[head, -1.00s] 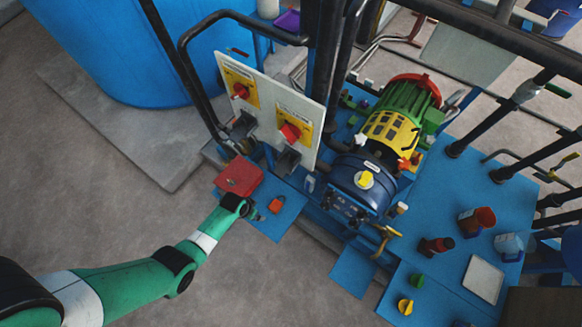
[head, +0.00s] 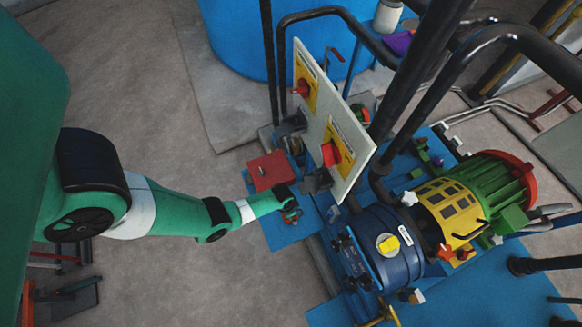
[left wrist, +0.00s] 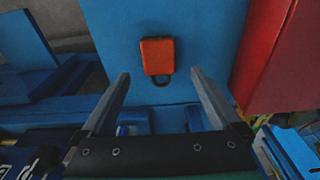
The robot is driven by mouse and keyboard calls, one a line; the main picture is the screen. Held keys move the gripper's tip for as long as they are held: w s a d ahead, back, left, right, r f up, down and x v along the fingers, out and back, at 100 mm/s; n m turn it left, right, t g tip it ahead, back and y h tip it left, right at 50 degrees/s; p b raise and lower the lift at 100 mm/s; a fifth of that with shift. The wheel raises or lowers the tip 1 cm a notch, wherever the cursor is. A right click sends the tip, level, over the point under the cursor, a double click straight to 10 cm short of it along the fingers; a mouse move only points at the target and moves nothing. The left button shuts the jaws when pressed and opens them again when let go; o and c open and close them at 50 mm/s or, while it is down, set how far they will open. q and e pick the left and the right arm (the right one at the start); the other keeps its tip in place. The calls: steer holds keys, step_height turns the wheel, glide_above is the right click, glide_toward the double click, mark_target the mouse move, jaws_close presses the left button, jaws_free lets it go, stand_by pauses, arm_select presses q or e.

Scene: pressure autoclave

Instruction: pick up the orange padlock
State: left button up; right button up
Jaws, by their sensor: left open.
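The orange padlock (left wrist: 157,57) lies on a blue surface (left wrist: 205,35) in the left wrist view. Its dark shackle points down in that picture, toward my gripper. My left gripper (left wrist: 160,74) is open, with one finger on each side below the padlock body and the shackle between the fingertip lines. No contact shows, and the height gap is hard to judge. In the head view my left gripper (head: 291,213) is over the small blue platform (head: 285,236) and largely hides the padlock. My right gripper is not in view.
A red box (head: 268,171) sits close beside my left gripper, and its side (left wrist: 275,60) also shows in the wrist view. A white panel with red switches (head: 335,115) stands upright behind. A blue pump housing (head: 375,250) is to the right. Open floor lies in front.

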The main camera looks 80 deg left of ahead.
arm_select(q)
steer(key=f+b, duration=0.2)
steer(key=w+f+b, duration=0.1)
steer(key=f+b, duration=0.2)
steer(key=shift+w+f, duration=0.1)
steer(key=shift+f, duration=0.05)
steer(key=shift+r, duration=0.2)
jaws_close()
